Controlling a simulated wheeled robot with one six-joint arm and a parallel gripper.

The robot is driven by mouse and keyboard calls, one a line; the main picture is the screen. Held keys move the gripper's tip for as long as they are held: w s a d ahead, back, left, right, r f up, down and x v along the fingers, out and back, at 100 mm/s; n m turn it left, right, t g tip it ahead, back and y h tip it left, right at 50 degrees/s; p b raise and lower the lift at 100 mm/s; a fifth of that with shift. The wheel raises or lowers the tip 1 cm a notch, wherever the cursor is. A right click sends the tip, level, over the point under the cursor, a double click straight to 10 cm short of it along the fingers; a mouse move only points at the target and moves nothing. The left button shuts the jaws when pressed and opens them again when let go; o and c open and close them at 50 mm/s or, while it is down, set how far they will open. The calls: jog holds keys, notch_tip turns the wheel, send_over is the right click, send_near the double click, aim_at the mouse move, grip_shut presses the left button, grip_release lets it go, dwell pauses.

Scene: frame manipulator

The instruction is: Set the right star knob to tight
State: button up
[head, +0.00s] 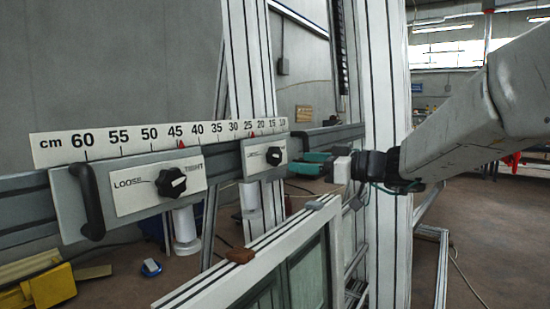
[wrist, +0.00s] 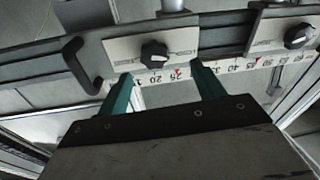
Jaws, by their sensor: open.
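The right star knob (head: 274,156) is black and sits on a white label plate (head: 264,157) on the right carriage. In the wrist view this knob (wrist: 154,54) appears between and beyond my fingertips, with the picture upside down. Its pointer setting is too small to read. My gripper (head: 308,163) has green fingers and is open, just right of the right carriage in the head view. In the wrist view my gripper (wrist: 163,75) is empty and apart from the knob.
The left star knob (head: 171,182) sits on its own plate marked LOOSE and TIGHT. A black handle (head: 87,200) juts from the left carriage; another handle (wrist: 82,65) is beside the right knob. A centimetre scale (head: 160,138) runs above the carriages. A window frame (head: 255,268) stands below.

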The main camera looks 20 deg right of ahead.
aim_at(278, 156)
jog(key=x, duration=0.7)
jog(key=shift+w+d+r, duration=0.15)
jog(key=shift+w+r, duration=0.1)
jog(key=shift+w, duration=0.35)
jog(key=c, duration=1)
